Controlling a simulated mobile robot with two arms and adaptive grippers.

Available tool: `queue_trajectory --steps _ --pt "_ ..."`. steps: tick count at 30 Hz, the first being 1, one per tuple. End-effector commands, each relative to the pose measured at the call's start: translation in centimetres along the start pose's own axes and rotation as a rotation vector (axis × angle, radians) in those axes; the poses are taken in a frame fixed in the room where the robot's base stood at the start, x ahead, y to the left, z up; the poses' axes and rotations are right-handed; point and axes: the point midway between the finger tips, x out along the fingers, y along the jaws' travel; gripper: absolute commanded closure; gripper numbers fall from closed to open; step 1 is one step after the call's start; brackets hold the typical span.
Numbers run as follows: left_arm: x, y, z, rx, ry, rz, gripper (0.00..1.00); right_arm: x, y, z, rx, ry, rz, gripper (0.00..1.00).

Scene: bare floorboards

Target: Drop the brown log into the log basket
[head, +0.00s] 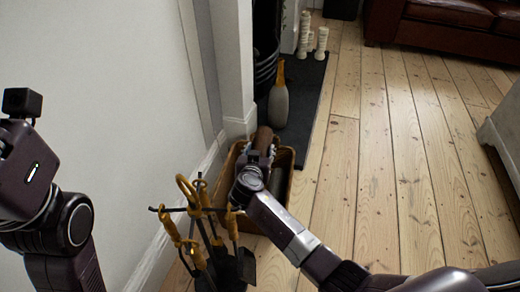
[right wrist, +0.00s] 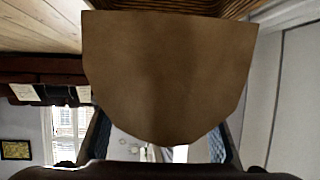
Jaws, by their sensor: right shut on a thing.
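The brown log (head: 264,137) is in the grip of my right gripper (head: 258,152), over the log basket (head: 291,160) in the head view. In the right wrist view the log (right wrist: 165,75) fills the middle, between my two fingers. The basket is an open brown wicker one on the floor, partly hidden by my right gripper and arm. A strip of wicker shows at the top of the right wrist view. I cannot tell whether the log touches the basket. Part of my left arm shows at the left of the head view, but its fingers do not.
A fire-tool stand (head: 205,215) with tan handles is just in front of the basket. A grey bottle-shaped object (head: 279,105) with a yellow top stands behind it on a dark hearth (head: 304,110). A white wall is left; bare floorboards (head: 385,165) lie right.

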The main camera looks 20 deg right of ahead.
Motion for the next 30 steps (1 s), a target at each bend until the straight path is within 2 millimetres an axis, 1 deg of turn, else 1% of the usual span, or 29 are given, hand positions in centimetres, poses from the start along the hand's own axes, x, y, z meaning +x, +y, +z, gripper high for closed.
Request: queue_trajectory --steps 3,4,9,16,20,23,30 --pt "0.0 0.0 0.0 0.000 0.000 0.000 0.32 0.0 -0.1 -0.2 0.001 0.004 -0.001 0.90" --pt "0.0 0.0 0.0 0.000 0.000 0.000 0.32 0.0 -0.1 -0.2 0.001 0.004 -0.001 0.52" --pt "0.0 0.0 0.0 0.000 0.000 0.000 0.32 0.0 0.0 -0.2 0.000 0.003 -0.001 0.34" --pt "0.0 0.0 0.0 0.000 0.000 0.000 0.32 0.0 0.0 0.1 0.000 -0.002 0.000 0.33" --pt "0.0 -0.1 0.1 0.000 -0.003 -0.002 0.32 -0.2 0.0 -0.3 0.002 -0.001 0.000 0.33" --pt "0.0 0.0 0.0 0.000 -0.002 -0.002 0.32 -0.6 -0.1 -1.5 0.004 0.002 -0.002 0.33" --pt "0.0 0.0 0.0 0.000 -0.001 -0.001 0.32 -2.4 -0.1 -5.9 0.006 0.003 -0.003 0.33"
